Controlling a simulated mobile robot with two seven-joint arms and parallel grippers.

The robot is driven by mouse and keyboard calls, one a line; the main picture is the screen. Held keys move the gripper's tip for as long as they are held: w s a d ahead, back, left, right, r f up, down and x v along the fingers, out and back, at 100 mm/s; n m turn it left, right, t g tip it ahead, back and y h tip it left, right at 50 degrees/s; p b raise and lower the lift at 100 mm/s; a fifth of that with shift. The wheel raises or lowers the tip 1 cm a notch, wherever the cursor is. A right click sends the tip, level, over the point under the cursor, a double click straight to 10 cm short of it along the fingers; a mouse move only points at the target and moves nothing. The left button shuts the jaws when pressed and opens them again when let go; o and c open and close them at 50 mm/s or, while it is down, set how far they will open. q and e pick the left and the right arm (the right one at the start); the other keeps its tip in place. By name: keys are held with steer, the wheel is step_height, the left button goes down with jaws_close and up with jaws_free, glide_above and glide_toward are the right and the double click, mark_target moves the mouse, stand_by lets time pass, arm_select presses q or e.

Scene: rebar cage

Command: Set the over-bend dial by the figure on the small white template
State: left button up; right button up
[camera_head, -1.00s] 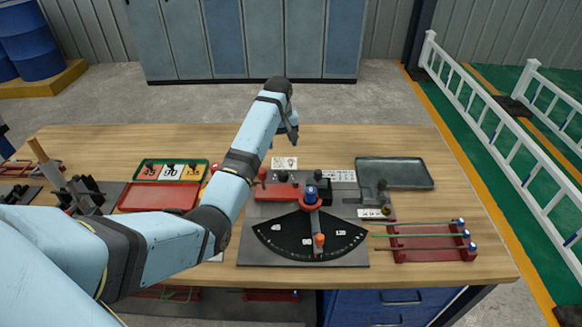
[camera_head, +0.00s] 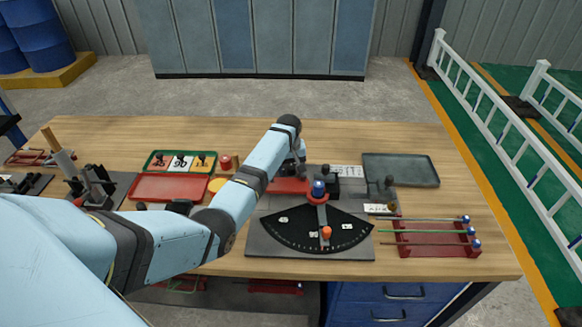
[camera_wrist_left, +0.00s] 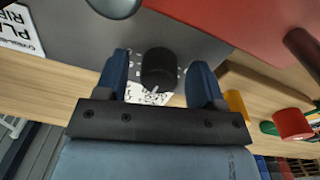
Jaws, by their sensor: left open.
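The over-bend dial is a black round knob (camera_wrist_left: 158,68) with white dots around it on the grey bender plate in the left wrist view. My left gripper (camera_wrist_left: 159,62) is open, with one blue finger on each side of the knob; I cannot tell whether they touch it. The small white template (camera_wrist_left: 150,97) lies behind the knob, partly covered, and its figure is not readable. In the head view my left gripper (camera_head: 298,163) is low over the back of the bender, and my arm hides the template and the dial. My right gripper is not in view.
The bender's black fan scale (camera_head: 285,231) with an orange-topped pin is at the front. A red rack of rods (camera_head: 436,250) stands to the right, and a grey tray (camera_head: 400,155) is behind it. A red tray (camera_head: 168,187) and number cards lie left.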

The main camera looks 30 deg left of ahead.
arm_select(q)
steer(key=c, duration=0.9)
steer(key=shift+r+m+p, duration=0.25)
steer(key=shift+m+p, duration=0.85)
steer(key=shift+p, duration=0.25)
steer(key=shift+c, duration=0.2)
steer(key=shift+m+p, duration=0.6)
steer(key=shift+m, duration=0.4)
steer(key=shift+f+m+p, duration=0.1)
steer(key=shift+m+p, duration=0.2)
steer(key=shift+m, duration=0.3)
steer(key=o, duration=0.9)
steer(key=shift+f, duration=0.1)
steer(key=shift+o, duration=0.2)
